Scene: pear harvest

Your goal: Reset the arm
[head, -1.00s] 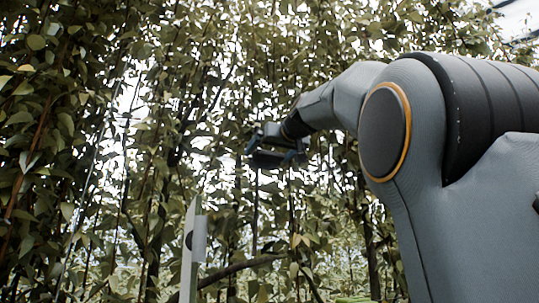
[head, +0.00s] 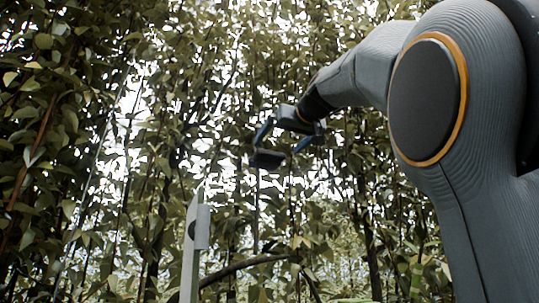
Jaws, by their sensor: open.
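My gripper (head: 282,155) shows near the middle of the head view, at the end of my grey arm (head: 370,65), which comes in from the right. Its two fingers are apart and I see nothing between them. It hangs in front of the leafy foliage; whether any leaves touch it I cannot tell. I see no pear in the view.
Dense leafy branches (head: 60,130) fill the left and the background. A pale upright post (head: 191,250) with a pointed top stands below and left of my gripper. A dark bent branch (head: 245,264) crosses low behind it.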

